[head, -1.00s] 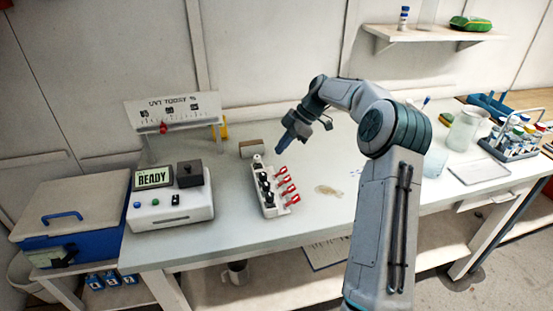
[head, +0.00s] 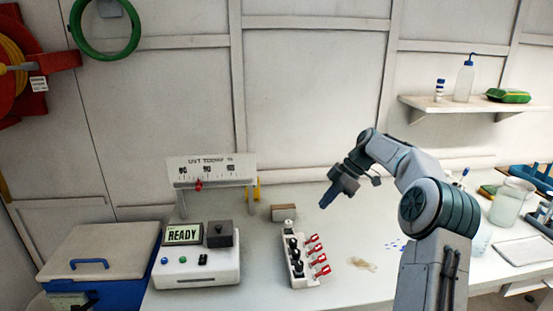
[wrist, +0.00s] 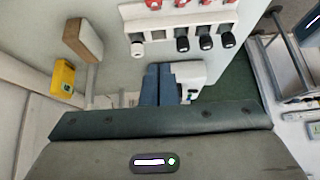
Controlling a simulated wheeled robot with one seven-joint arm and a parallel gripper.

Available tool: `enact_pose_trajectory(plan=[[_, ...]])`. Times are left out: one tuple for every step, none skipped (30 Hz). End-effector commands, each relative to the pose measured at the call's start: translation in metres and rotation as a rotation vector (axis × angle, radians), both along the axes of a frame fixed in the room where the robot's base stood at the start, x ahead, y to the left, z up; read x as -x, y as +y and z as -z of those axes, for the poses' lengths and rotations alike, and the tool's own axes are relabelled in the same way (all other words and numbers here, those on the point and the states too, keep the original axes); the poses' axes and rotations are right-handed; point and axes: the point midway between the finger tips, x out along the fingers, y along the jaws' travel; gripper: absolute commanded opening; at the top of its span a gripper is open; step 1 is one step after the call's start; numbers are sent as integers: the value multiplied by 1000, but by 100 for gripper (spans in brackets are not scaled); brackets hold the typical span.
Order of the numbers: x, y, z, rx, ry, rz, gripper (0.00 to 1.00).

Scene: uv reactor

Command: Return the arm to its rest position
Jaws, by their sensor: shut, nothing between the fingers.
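My gripper (head: 326,200) is at the end of my raised, bent arm, above the white bench (head: 350,285). Its blue fingers point down and left, and they are shut with nothing between them. In the wrist view the fingers (wrist: 160,72) lie side by side, with bare bench and white equipment beyond. The gripper is apart from the white switch strip (head: 300,278), which stands to its lower left with several black knobs and red tags.
A white box reading READY (head: 197,266) and a scale panel (head: 211,168) stand at left. A small brown block (head: 283,212) lies behind the strip. A blue cooler (head: 100,255) is far left. A shelf (head: 470,105) and jar (head: 510,203) are at right. The bench's middle is mostly clear.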

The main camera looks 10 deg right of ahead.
Motion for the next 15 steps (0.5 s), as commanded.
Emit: enact_pose_trajectory(plan=[[5,9,-5,23,15,10,0],[8,15,-7,40,26,23,0],[14,23,-11,68,46,48,0],[19,30,-13,91,61,69,0],[25,36,-16,116,77,93,0],[34,45,-19,151,99,130,0],[41,51,-22,176,114,161,0],[49,56,-24,203,127,192,0],[59,62,-27,234,143,236,0],[67,67,-29,258,155,268,0],[74,71,-30,279,164,303,0],[85,75,-33,307,175,350,0],[94,79,-35,327,181,387,0],[102,81,-37,345,188,425,0],[114,85,-39,369,194,473,0]])
